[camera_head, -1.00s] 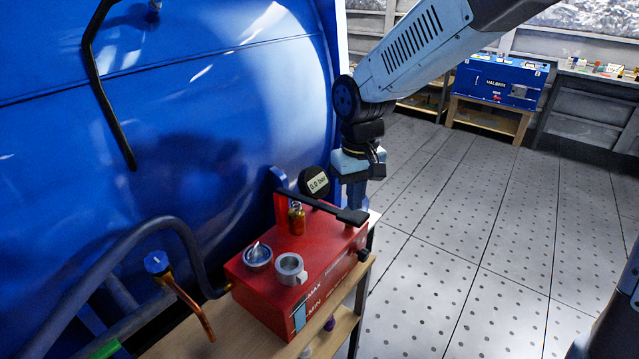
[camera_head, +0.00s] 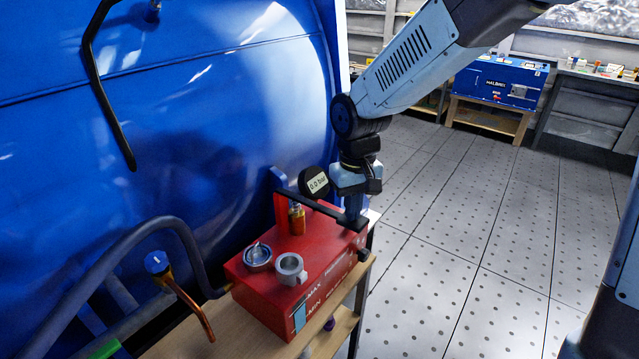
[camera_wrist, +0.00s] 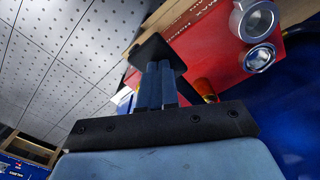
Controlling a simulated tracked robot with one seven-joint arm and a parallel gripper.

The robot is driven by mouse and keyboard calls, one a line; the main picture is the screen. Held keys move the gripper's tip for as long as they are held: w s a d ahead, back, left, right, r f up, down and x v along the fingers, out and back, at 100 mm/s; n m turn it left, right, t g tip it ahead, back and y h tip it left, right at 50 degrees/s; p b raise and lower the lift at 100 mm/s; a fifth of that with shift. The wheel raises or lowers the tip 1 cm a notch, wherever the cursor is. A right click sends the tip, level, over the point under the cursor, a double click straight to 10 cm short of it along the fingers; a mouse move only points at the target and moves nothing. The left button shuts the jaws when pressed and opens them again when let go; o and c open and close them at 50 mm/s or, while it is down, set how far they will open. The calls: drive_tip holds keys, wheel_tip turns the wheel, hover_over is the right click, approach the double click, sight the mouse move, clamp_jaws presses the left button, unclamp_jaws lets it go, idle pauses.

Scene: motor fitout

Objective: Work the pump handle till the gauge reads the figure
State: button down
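The red pump box (camera_head: 330,262) stands on a wooden bench beside the blue tank. Its black handle (camera_head: 318,207) runs across the top, from an upright at the back to a wide end pad, seen in the wrist view (camera_wrist: 152,47). The round gauge (camera_head: 317,183) behind it reads 0.0 bar. My gripper (camera_head: 352,220) points down over the pad, its fingertips at or very near it; contact is unclear. In the wrist view its two fingers (camera_wrist: 160,66) are together, with nothing seen between them.
A brass fitting (camera_head: 297,220), an open filler neck (camera_head: 290,268) and a silver cap (camera_head: 258,256) sit on the box top. A black hose (camera_head: 188,240) and a copper pipe with a blue knob (camera_head: 157,262) are at left. The tiled floor at right is clear.

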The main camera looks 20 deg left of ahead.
drive_tip(key=shift+w+a+f, duration=0.1)
drive_tip(key=shift+a+f, duration=0.05)
drive_tip(key=shift+f, duration=1.05)
drive_tip(key=shift+a+f, duration=0.1)
drive_tip(key=shift+f, duration=1.05)
drive_tip(key=shift+d+r, duration=0.2)
drive_tip(key=shift+r, duration=1.75)
drive_tip(key=shift+d+r, duration=0.2)
drive_tip(key=shift+r, duration=1.75)
drive_tip(key=shift+f, duration=0.15)
idle(0.8)
idle(0.8)
